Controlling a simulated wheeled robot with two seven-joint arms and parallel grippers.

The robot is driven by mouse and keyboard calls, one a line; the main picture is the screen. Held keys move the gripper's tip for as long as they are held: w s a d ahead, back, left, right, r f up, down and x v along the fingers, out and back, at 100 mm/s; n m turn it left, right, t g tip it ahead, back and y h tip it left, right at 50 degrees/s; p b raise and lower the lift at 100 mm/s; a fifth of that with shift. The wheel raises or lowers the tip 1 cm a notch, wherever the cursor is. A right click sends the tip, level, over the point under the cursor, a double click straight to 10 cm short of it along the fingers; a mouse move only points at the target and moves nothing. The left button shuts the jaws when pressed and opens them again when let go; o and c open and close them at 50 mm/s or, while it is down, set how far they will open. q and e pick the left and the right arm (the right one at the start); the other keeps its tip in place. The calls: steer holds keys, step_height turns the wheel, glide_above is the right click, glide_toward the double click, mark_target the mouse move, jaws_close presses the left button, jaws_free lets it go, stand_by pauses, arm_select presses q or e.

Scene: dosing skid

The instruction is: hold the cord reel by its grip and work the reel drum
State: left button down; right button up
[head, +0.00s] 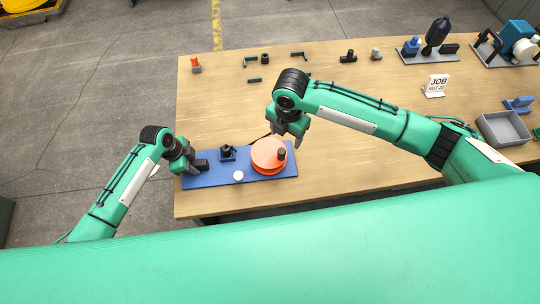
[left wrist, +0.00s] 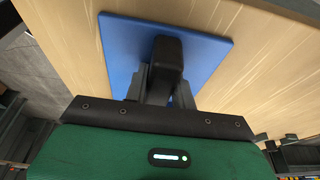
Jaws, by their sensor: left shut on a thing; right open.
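The cord reel sits on a blue base plate (head: 212,181) near the front left of the table. Its orange drum (head: 265,154) carries a dark upright knob (head: 282,154). A dark grip (head: 201,165) stands at the plate's left end; it also shows in the left wrist view (left wrist: 167,58). My left gripper (head: 196,166) is shut on the grip. My right gripper (head: 290,137) is open and empty, just above and behind the drum near the knob. I cannot tell whether it touches the drum. A black fitting (head: 228,152) and a white round piece (head: 238,176) are on the plate.
An orange-topped item (head: 195,65) stands at the table's back left corner. Several small black parts lie along the back. A job sign (head: 435,86), a grey tray (head: 503,128) and pump units (head: 518,42) are at the right. The table's middle is mostly clear below my right arm.

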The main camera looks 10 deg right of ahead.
arm_select(q)
steer(key=shift+s+f, duration=0.15)
steer(key=shift+f, duration=0.1)
steer(key=shift+c, duration=1.2)
jaws_free()
steer(key=shift+r+p, duration=1.2)
steer(key=shift+r, duration=0.2)
steer(key=shift+w+r+p, duration=0.2)
steer(key=shift+r+p, duration=1.35)
steer(key=shift+r, duration=0.25)
arm_select(e)
steer(key=shift+r, duration=2.65)
arm_select(q)
steer(key=shift+s+d, duration=0.1)
arm_select(e)
steer(key=shift+a, duration=0.1)
